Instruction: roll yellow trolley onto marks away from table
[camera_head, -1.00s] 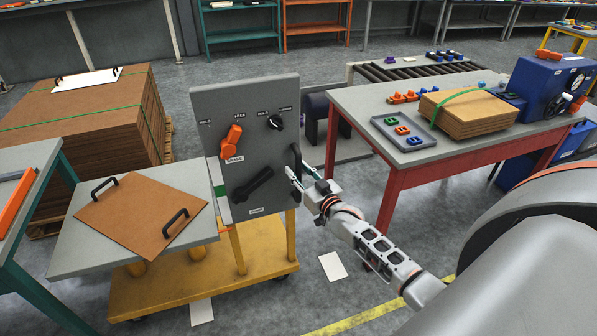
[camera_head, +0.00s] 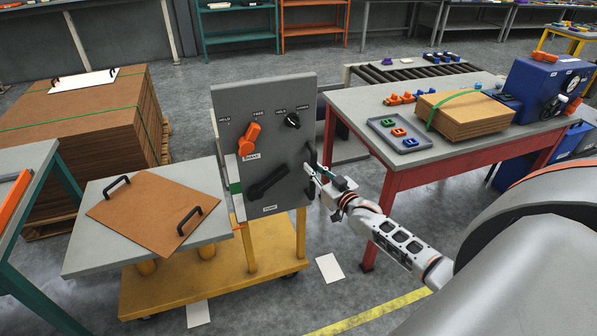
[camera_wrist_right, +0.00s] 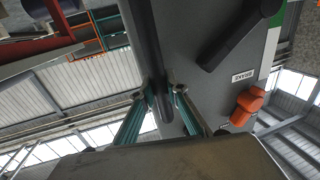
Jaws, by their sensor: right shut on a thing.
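The yellow trolley (camera_head: 215,275) stands on the floor at centre left in the head view. It carries a grey panel (camera_head: 285,105) with an orange brake lever (camera_head: 249,138), black knobs and a black lever (camera_head: 268,184). Its grey top holds a brown board (camera_head: 140,215) with two black handles. My right gripper (camera_head: 313,178) is shut on the black handle (camera_head: 310,155) at the panel's right edge. The right wrist view shows the fingers (camera_wrist_right: 165,92) on both sides of the dark handle bar (camera_wrist_right: 147,50). White marks lie on the floor, one right of the trolley (camera_head: 330,267) and one in front (camera_head: 198,314). My left gripper is out of view.
A red-legged table (camera_head: 385,165) stands close on the right, with a tray, blocks and a brown stack on top. A teal-legged table (camera_head: 50,200) is at the left edge. A strapped stack of brown boards (camera_head: 75,120) stands behind. A yellow floor line (camera_head: 375,312) runs at front right.

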